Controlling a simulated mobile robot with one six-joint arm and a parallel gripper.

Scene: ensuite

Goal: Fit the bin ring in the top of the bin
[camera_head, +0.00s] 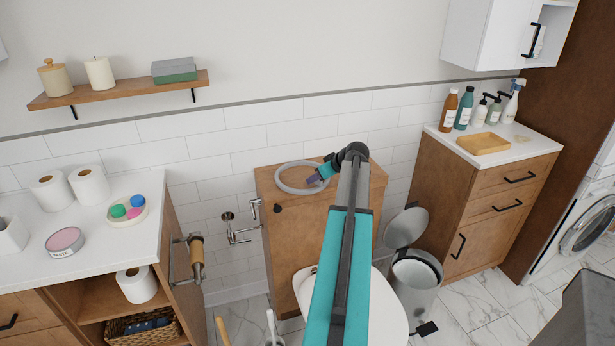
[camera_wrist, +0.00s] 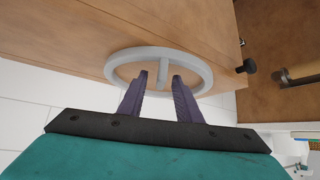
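The bin ring, a pale grey hoop (camera_head: 284,187), is at the top of the wooden cistern cabinet behind the toilet. In the wrist view the ring (camera_wrist: 150,52) shows a short bar across its middle. My gripper (camera_head: 318,178) is at the ring's right side. In the wrist view my gripper's two purple fingers (camera_wrist: 160,76) are apart, over the ring's near side, with the bar between their tips. I cannot tell whether they touch it. The grey metal pedal bin (camera_head: 413,296) stands on the floor right of the toilet. Its round lid (camera_head: 406,228) is raised behind the open top.
The toilet (camera_head: 392,305) is partly hidden behind my arm. A wooden vanity with bottles and a soap dish (camera_head: 483,143) stands right of the bin. A white counter (camera_head: 115,215) with toilet rolls is at left. A dark knob (camera_wrist: 249,66) sticks out from the cabinet.

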